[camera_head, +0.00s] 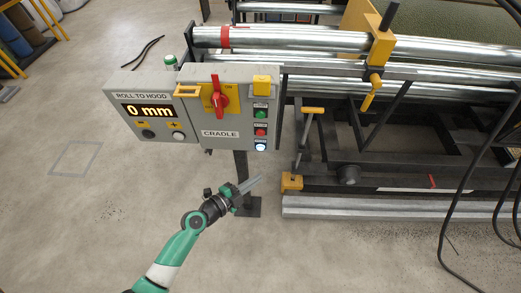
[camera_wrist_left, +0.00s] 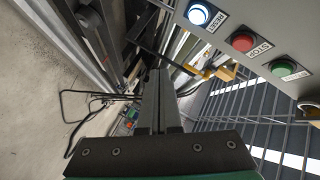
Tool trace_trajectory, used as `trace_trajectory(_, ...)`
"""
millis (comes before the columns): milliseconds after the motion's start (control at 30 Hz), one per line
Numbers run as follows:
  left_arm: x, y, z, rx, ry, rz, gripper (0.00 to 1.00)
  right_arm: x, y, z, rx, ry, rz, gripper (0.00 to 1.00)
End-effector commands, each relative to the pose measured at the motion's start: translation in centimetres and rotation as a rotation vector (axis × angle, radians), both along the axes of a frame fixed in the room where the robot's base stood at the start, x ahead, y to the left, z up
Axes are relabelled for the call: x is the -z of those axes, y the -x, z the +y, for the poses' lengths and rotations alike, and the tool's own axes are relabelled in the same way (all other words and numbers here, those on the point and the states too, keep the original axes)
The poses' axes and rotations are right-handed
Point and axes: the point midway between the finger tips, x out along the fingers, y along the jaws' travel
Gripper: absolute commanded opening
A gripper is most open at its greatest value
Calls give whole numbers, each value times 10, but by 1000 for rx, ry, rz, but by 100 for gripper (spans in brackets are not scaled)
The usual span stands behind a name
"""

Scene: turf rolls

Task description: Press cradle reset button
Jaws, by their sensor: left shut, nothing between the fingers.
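The cradle control box (camera_head: 218,138) is grey and stands on a post. Its reset button (camera_head: 260,147) is the lowest in the right-hand column and glows white-blue. My right gripper is not in view.
A red stop button (camera_wrist_left: 243,42) and a green start button (camera_wrist_left: 284,69) sit beside reset. A red rotary switch (camera_head: 219,97) and a display reading 0 mm (camera_head: 148,111) are on the panels. Metal rollers (camera_head: 300,40) and the cradle frame fill the right. Open floor lies left.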

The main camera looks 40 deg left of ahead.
Motion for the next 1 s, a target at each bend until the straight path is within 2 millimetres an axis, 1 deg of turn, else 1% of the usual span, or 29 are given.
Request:
trace_trajectory(167, 0, -3, 2, 0, 0, 0, 0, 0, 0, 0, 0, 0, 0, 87)
trace_trajectory(267, -1, -9, 8, -1, 0, -1, 0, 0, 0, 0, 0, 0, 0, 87)
trace_trajectory(600, -1, -46, 41, 0, 1, -1, 0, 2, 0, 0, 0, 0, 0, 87)
trace_trajectory(667, 4, -51, 46, 0, -1, -4, 0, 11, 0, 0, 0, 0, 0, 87)
trace_trajectory(733, 4, -57, 51, 1, -2, -3, 0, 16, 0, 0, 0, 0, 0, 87)
trace_trajectory(867, 2, -63, 57, 1, -2, -1, 0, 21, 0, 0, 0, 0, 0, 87)
trace_trajectory(1000, 0, -66, 59, 1, 0, -1, 0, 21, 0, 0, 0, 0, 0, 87)
